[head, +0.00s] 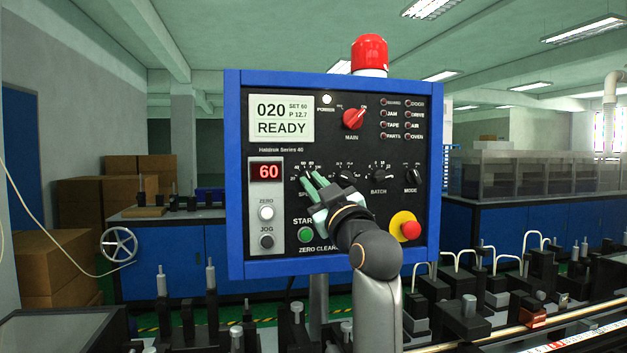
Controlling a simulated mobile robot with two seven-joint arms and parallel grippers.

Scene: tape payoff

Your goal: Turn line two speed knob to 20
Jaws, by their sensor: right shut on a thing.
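The control panel (343,82) is a black face in a blue frame. My right gripper (311,178) is shut at the dial whose label begins "SP", on the panel's left half. The speed knob is mostly hidden behind the greenish fingers, so its pointer cannot be read. The red readout (266,171) left of it shows 60. The white screen (281,118) shows 020, SET 60, P 12.7 and READY. My left gripper is not in view.
Beside the gripper are a batch knob (379,176) and a mode knob (411,176). Above is a red main switch (353,118). A red emergency button (410,229) on yellow sits lower right, and a green start button (305,235) lower left. Machine parts fill the foreground.

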